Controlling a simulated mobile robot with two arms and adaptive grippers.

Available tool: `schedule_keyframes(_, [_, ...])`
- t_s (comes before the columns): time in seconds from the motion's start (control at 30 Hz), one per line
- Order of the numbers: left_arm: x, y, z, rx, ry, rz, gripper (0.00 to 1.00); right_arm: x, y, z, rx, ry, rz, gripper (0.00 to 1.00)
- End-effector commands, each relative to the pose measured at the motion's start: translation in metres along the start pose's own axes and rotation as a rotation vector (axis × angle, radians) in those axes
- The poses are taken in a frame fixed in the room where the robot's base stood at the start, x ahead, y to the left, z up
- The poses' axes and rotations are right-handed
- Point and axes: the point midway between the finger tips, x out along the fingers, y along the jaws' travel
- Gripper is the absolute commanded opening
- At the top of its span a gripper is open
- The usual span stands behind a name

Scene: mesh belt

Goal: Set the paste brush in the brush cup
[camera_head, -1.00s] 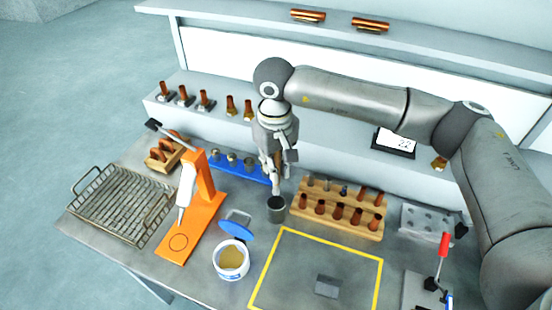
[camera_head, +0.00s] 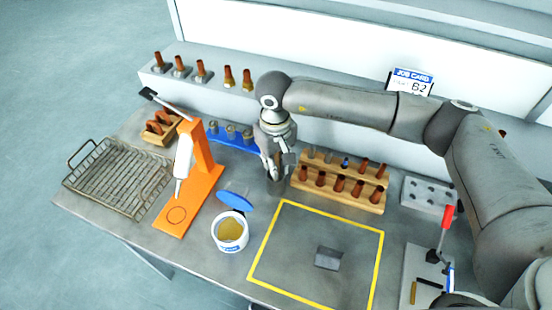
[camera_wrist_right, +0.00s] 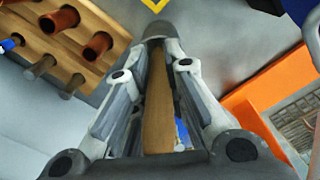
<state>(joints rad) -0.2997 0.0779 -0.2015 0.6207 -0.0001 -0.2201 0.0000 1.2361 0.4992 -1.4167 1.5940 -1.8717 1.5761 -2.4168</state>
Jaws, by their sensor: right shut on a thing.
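My right gripper (camera_head: 276,175) points down at the dark grey brush cup (camera_head: 277,187), which stands left of the wooden stand and is largely hidden by the fingers. In the right wrist view the gripper (camera_wrist_right: 155,55) is shut on the paste brush (camera_wrist_right: 157,105), a flat wooden handle between the fingers. The cup's grey rim (camera_wrist_right: 158,30) shows there at the fingertips. The brush's lower end is hidden, so I cannot tell how deep it sits in the cup. My left gripper is not in view.
A wooden stand (camera_head: 340,197) with copper pieces is close right of the cup. An open paste tub (camera_head: 230,232), its blue lid (camera_head: 235,197) and an orange dispenser stand (camera_head: 203,180) are to the left. A yellow-outlined area (camera_head: 283,205) lies in front, mostly clear.

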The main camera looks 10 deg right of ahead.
Motion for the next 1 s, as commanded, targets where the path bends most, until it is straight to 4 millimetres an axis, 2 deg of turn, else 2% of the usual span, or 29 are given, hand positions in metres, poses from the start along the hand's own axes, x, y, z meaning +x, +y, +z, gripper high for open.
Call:
schedule_keyframes(0.3, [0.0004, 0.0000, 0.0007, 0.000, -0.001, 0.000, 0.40, 0.0020, 0.0000, -0.0001, 0.000, 0.000, 0.000, 0.00])
schedule_keyframes(0.33, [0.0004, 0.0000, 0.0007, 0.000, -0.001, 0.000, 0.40, 0.0021, 0.0000, -0.0001, 0.000, 0.000, 0.000, 0.14])
schedule_keyframes(0.53, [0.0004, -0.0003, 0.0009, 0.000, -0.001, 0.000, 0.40, 0.0020, 0.0000, 0.0000, 0.000, 0.000, 0.000, 0.38])
schedule_keyframes(1.0, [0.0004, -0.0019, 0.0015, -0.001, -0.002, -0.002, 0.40, 0.0019, 0.0001, 0.0000, 0.000, 0.000, 0.000, 0.38])
